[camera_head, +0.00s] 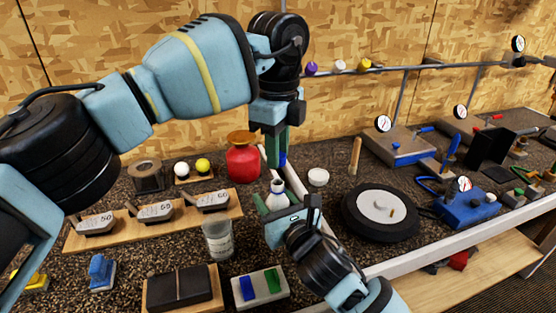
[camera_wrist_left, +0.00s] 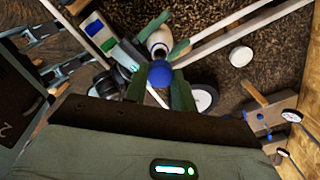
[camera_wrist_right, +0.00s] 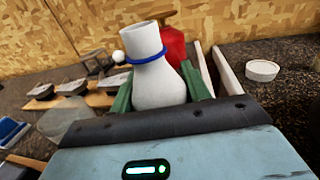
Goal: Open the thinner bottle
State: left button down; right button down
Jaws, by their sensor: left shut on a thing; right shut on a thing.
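The white thinner bottle (camera_head: 278,187) stands upright on the bench, with a blue ring round its neck in the right wrist view (camera_wrist_right: 158,85). My right gripper (camera_head: 279,204) is shut on its body, one green finger on each side. My left gripper (camera_head: 277,150) points down above the bottle and is shut on a blue cap (camera_head: 283,158). The cap also shows between the fingers in the left wrist view (camera_wrist_left: 160,74), apart from the bottle neck (camera_wrist_left: 158,42). The neck looks open at the top.
A red can (camera_head: 243,163) stands behind left of the bottle. A clear beaker (camera_head: 218,240) is in front left, and a small white dish (camera_head: 318,176) is to the right. A black round wheel (camera_head: 354,213) lies further right. Clubheads on a wooden rack (camera_head: 130,233) are at the left.

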pick_arm(q)
jog(key=shift+r, duration=0.25)
pick_arm(e)
jog(key=c, duration=0.6)
grip_release()
pick_arm(q)
jog(key=shift+s+r, duration=0.1)
jog(key=shift+r, duration=0.55)
pick_arm(e)
jog(key=v, duration=1.2)
